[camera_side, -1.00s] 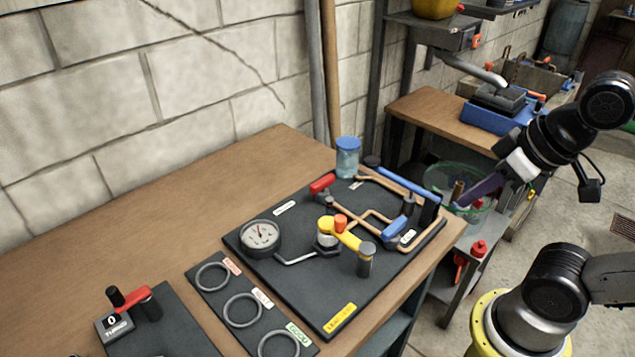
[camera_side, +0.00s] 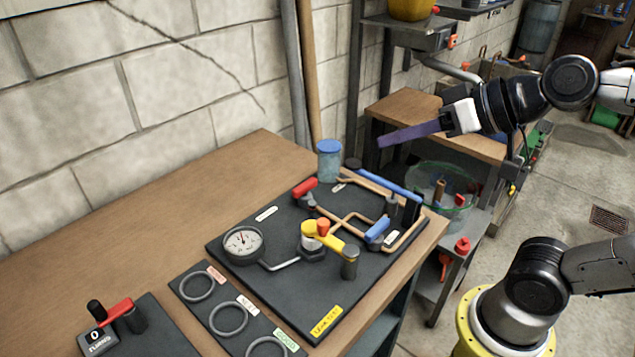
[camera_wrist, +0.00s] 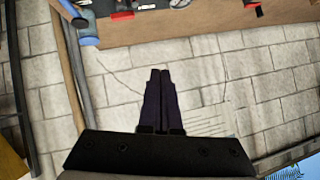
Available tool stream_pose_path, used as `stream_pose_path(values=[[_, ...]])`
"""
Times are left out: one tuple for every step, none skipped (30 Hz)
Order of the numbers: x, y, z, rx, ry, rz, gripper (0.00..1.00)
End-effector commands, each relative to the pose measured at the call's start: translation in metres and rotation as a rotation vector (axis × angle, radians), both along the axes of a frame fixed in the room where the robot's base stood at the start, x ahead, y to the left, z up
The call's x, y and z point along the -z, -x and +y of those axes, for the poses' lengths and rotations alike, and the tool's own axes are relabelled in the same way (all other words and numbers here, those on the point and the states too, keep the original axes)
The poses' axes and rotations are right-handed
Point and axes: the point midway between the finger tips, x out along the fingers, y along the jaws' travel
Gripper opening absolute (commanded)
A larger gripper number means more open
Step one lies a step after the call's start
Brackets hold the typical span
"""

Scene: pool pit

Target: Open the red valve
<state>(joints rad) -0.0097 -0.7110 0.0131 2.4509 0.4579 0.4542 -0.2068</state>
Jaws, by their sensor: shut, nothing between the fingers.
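The red valve handle (camera_side: 304,188) is a short red bar near the back left of the black pipe board (camera_side: 290,285). It sits beside copper pipes, with a blue-lidded jar (camera_side: 329,160) behind it. My gripper (camera_side: 381,143) has long purple fingers, is shut and empty, and hangs in the air above and to the right of the red handle, well apart from it. In the wrist view the two fingers (camera_wrist: 159,72) lie together, pointing at the block wall; a little red shows at the top edge, too small to identify.
The board also carries a gauge (camera_side: 243,243), a yellow handle (camera_side: 328,238), and blue handles (camera_side: 376,229). A second red lever (camera_side: 114,312) stands on a separate plate at front left. Bare wood table (camera_side: 170,215) is clear at the back left.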

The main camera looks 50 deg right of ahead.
Motion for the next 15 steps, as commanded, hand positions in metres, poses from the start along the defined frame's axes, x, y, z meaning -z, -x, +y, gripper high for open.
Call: stream_pose_path(values=[[-0.011, -0.012, 0.003, 0.022, -0.051, -0.044, 0.00], [-0.018, -0.020, 0.003, 0.040, -0.082, -0.072, 0.00], [-0.027, -0.029, 0.003, 0.066, -0.123, -0.106, 0.00], [-0.033, -0.036, 0.002, 0.086, -0.151, -0.129, 0.00], [-0.039, -0.042, 0.001, 0.109, -0.180, -0.150, 0.00], [-0.046, -0.051, -0.001, 0.142, -0.217, -0.175, 0.00], [-0.050, -0.057, -0.003, 0.169, -0.244, -0.192, 0.00], [-0.054, -0.063, -0.006, 0.196, -0.270, -0.208, 0.00], [-0.058, -0.071, -0.010, 0.237, -0.305, -0.225, 0.00], [-0.061, -0.077, -0.014, 0.267, -0.326, -0.235, 0.00], [-0.062, -0.082, -0.017, 0.300, -0.351, -0.243, 0.00], [-0.063, -0.089, -0.023, 0.346, -0.379, -0.251, 0.00], [-0.063, -0.094, -0.027, 0.382, -0.399, -0.254, 0.00], [-0.062, -0.099, -0.031, 0.418, -0.418, -0.255, 0.00], [-0.059, -0.104, -0.036, 0.468, -0.442, -0.253, 0.00]])
